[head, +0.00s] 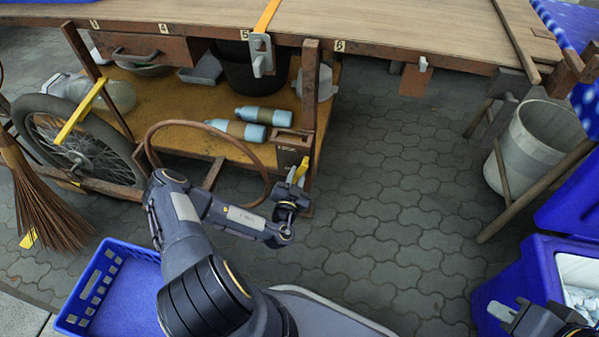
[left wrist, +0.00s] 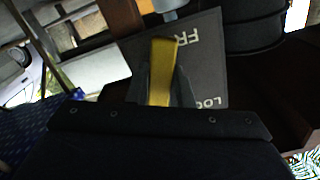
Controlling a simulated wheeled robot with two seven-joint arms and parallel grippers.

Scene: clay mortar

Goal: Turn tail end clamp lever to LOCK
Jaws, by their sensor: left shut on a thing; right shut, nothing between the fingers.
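The yellow clamp lever (head: 302,170) is at the cart's lower right corner post, beside a dark label plate (head: 291,148). My left gripper (head: 295,186) is shut on the lever. In the left wrist view the lever (left wrist: 163,72) stands between the two dark fingers. Behind it is the plate (left wrist: 207,62), with letters reading "FR" near the lever's upper end and "LOC" lower right; the rest of the words is hidden. The lever points nearer the "FR" letters than "LOC". My right gripper (head: 507,314) is shut and empty at the lower right, beside the blue cooler.
The wooden cart top (head: 400,28) spans the back. Blue-and-brown bottles (head: 237,129) lie on its lower shelf (head: 180,105), near a hoop (head: 152,132). A blue crate (head: 112,285) is lower left, a bucket (head: 537,145) right, and a blue cooler (head: 545,262) lower right. The middle paving is clear.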

